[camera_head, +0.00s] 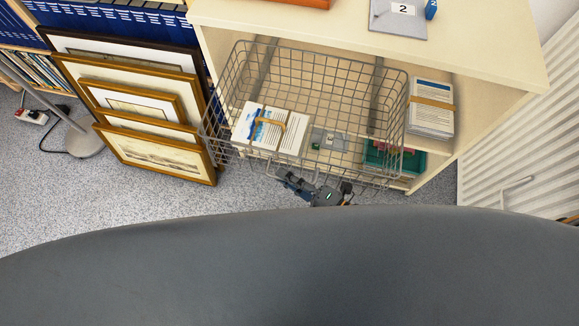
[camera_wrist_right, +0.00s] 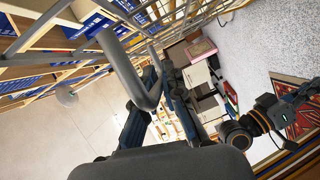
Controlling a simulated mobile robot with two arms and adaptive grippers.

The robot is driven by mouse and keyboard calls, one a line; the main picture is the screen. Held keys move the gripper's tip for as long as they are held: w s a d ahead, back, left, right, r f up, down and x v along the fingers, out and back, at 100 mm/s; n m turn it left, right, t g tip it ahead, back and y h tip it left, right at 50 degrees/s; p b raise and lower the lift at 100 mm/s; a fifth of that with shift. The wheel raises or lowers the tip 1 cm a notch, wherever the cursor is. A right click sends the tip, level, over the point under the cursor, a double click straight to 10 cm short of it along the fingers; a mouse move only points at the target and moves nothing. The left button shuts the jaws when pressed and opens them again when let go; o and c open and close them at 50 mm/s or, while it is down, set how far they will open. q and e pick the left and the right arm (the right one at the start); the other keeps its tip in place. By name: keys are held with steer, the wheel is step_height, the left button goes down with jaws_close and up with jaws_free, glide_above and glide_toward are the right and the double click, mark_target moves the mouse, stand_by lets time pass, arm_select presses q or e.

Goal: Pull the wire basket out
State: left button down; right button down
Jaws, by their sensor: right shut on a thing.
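The grey wire basket (camera_head: 345,100) sits at the cream shelf unit, its front part sticking out of the opening above the carpet. A banded stack of cards (camera_head: 272,130) is in its left front part. My right gripper (camera_head: 291,182) is at the middle of the basket's front side, shut on its handle. In the right wrist view the thick grey handle (camera_wrist_right: 138,72) runs by the dark fingers, with the basket's wires above. In that view my other arm's gripper (camera_wrist_right: 292,104) shows at the right; its fingers are not clear.
Framed prints (camera_head: 140,105) lean left of the shelf unit (camera_head: 480,55), close to the basket. A banded paper stack (camera_head: 431,108) and a green box (camera_head: 380,158) are on the right. A white radiator (camera_head: 510,150) stands further right. Carpet lies in front.

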stand_by(0.3)
steer(key=c, duration=1.4)
jaws_free()
steer(key=shift+c, duration=0.2)
steer(key=v, duration=1.2)
steer(key=shift+d, duration=0.1)
